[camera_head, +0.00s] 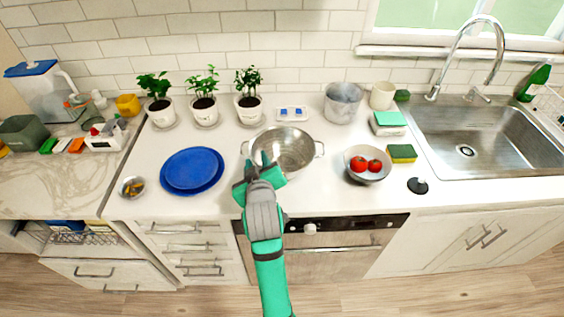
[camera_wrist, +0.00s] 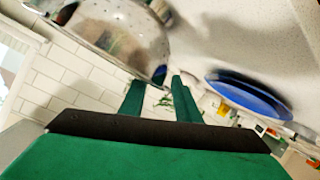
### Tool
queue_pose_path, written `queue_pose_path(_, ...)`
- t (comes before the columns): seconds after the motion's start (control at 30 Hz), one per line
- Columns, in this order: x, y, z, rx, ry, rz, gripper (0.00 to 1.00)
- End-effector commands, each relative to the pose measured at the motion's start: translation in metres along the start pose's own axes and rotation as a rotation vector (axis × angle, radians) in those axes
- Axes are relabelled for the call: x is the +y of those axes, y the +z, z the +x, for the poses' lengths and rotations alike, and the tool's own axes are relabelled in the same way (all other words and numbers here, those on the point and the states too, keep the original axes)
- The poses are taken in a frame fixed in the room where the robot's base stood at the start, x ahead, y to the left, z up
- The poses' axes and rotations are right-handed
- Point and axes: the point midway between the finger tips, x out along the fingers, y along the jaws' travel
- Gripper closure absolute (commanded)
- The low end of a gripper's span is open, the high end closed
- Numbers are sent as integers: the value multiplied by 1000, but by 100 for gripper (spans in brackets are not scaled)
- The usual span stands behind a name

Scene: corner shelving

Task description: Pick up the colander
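The colander (camera_head: 297,146) is a shiny metal bowl with two side handles, standing upright on the white counter. My green gripper (camera_head: 262,162) is at its front-left rim, overlapping it in the head view. In the wrist view the colander (camera_wrist: 117,28) fills the upper left, its rim reaching down to the fingertips. My gripper's two green fingers (camera_wrist: 158,82) are apart there, with a gap between them. The rim's edge appears at this gap; I cannot tell whether it is between the fingers or touching them.
Blue plates (camera_head: 192,170) lie left of my gripper, and a bowl of tomatoes (camera_head: 368,177) stands right of the colander. Behind are potted plants (camera_head: 204,108), a blue-and-white item (camera_head: 291,114) and a metal pot (camera_head: 342,104). The sink (camera_head: 490,150) is farther right.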

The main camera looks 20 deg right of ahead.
Motion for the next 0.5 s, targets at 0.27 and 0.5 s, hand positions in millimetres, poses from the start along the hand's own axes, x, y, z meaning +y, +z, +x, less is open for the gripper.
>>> queue_pose_path(0.27,1,0,35,0,1,-1,70)
queue_pose_path(0.5,-3,-2,38,2,-4,-3,70)
